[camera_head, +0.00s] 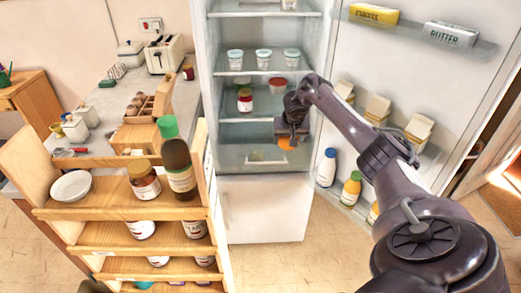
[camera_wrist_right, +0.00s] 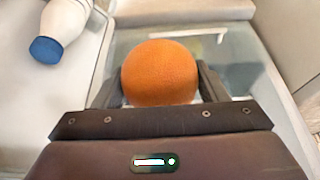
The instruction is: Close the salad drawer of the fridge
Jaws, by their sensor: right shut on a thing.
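The fridge (camera_head: 265,210) stands open in the middle of the head view. Its clear salad drawer (camera_head: 262,163) is at the bottom of the main compartment, above the white lower front, with something yellow-green dimly visible in it. How far the drawer stands out is hard to tell. My right gripper (camera_head: 288,142) reaches in from the right and is shut on an orange (camera_wrist_right: 160,72), one finger on each side. It holds the orange in front of and over the right part of the drawer. In the wrist view, clear drawer panels (camera_wrist_right: 228,55) show around the orange. My left gripper is not in view.
The open fridge door (camera_head: 385,60) on the right carries a butter box (camera_head: 451,34), cartons and bottles (camera_head: 327,167). A wooden shelf cart (camera_head: 100,208) with jars and bottles stands close at the left. Fridge shelves above hold several pots. Floor shows in front of the fridge.

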